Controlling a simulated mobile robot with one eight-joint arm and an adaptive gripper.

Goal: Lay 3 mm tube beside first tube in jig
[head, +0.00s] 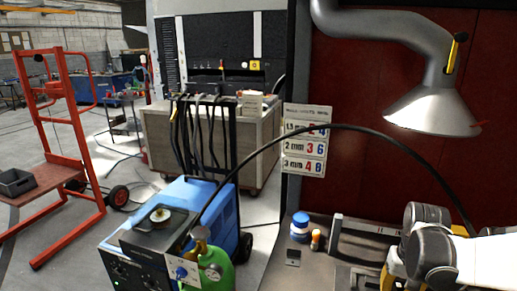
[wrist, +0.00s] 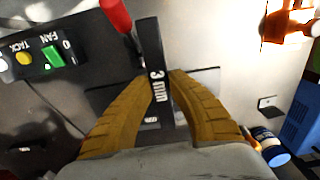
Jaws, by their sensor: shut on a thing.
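My gripper (wrist: 159,74) is shut on a dark square-section tube (wrist: 150,45) marked "3 mm" in white, between its two yellow-brown fingers in the wrist view. The tube points up the picture, away from the wrist. Behind its near end is a dark plate or block (wrist: 152,122) with small white lettering, partly hidden by the fingers. I cannot tell whether the tube touches it, or make out the first tube. In the head view, the bench fixture (head: 365,250) with a pale upright lies left of my arm, which partly covers it. The fingertips are hidden there.
A control panel (wrist: 42,52) with "FAN" and "TACK" controls and a red handle-like thing (wrist: 116,14) are near the tube. A blue-capped jar (head: 300,225) and a small orange bottle (head: 316,240) stand on the bench. A fume hood (head: 432,110) hangs above.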

